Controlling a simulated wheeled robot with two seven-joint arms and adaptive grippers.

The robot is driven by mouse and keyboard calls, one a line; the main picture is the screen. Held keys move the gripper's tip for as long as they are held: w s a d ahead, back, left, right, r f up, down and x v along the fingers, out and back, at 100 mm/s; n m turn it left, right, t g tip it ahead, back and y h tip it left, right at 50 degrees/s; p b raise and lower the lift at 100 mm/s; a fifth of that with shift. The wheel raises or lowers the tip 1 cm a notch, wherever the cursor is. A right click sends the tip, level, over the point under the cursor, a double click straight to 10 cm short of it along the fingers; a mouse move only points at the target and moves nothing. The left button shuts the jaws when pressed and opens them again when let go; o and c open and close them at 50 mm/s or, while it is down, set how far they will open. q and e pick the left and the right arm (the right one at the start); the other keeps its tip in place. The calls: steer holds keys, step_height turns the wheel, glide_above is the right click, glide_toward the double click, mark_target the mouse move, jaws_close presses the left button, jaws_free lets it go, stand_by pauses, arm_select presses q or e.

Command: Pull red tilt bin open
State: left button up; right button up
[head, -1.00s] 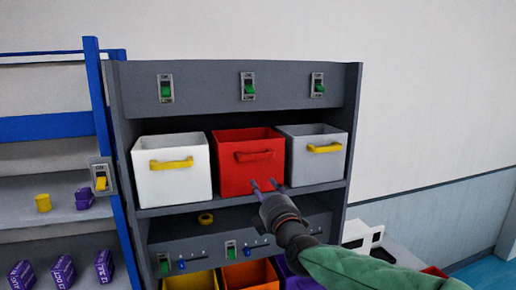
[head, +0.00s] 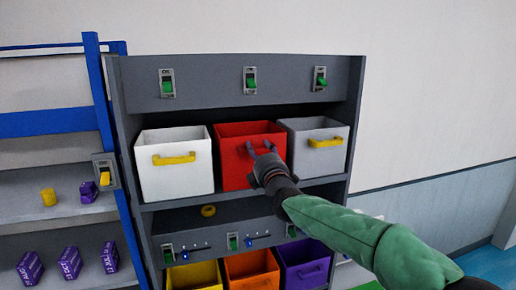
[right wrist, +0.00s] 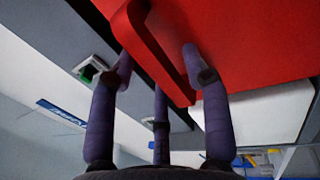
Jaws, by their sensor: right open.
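The red tilt bin (head: 231,166) sits on the upper shelf of the grey rack, between a white bin and a grey bin. My right gripper (head: 262,149) is at its front, over the place of its handle, which it mostly hides in the head view. In the right wrist view the red bin (right wrist: 255,45) fills the top right. Its red handle (right wrist: 158,50) runs between the open purple fingers of the right gripper (right wrist: 158,66). The fingers lie on either side of the handle; I cannot tell whether they touch it. My left gripper is not in view.
The white bin (head: 174,180) and grey bin (head: 318,158) stand close on both sides. Yellow (head: 193,275), orange (head: 252,272) and purple (head: 304,268) bins are below. A yellow roll (head: 208,211) lies on the lower ledge. A blue-framed shelf (head: 50,123) stands left.

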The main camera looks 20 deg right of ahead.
steer(key=shift+w, duration=0.45)
steer(key=shift+r, duration=0.1)
jaws_close()
